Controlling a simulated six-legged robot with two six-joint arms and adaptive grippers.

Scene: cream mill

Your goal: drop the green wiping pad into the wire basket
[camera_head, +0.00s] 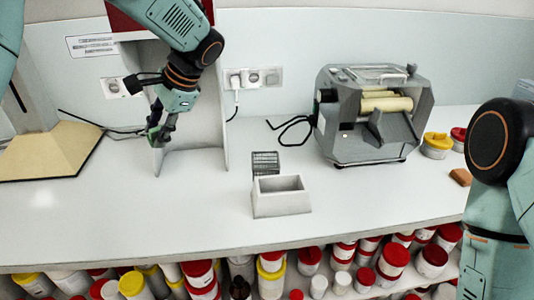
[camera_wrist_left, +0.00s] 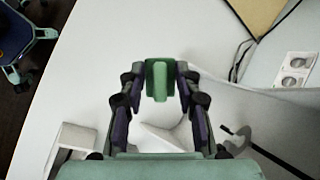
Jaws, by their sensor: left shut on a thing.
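My left gripper (camera_head: 160,133) is shut on the green wiping pad (camera_head: 153,138), held above the worktop in front of the white partition. In the left wrist view the pad (camera_wrist_left: 158,80) sits between the fingertips of the left gripper (camera_wrist_left: 160,88). The wire basket (camera_head: 265,160) is a small dark mesh on the worktop, to the right of the gripper and apart from it. Its lower part is hidden behind an open pale box (camera_head: 282,203). My right arm shows at the right edge, but its gripper is out of view.
A grey roller machine (camera_head: 368,140) stands right of the basket, with yellow and red-lidded tubs (camera_head: 437,146) and a brown block (camera_head: 461,177) beyond. A white partition (camera_head: 222,120) stands between gripper and basket. Front worktop is clear; tubs fill the shelf below.

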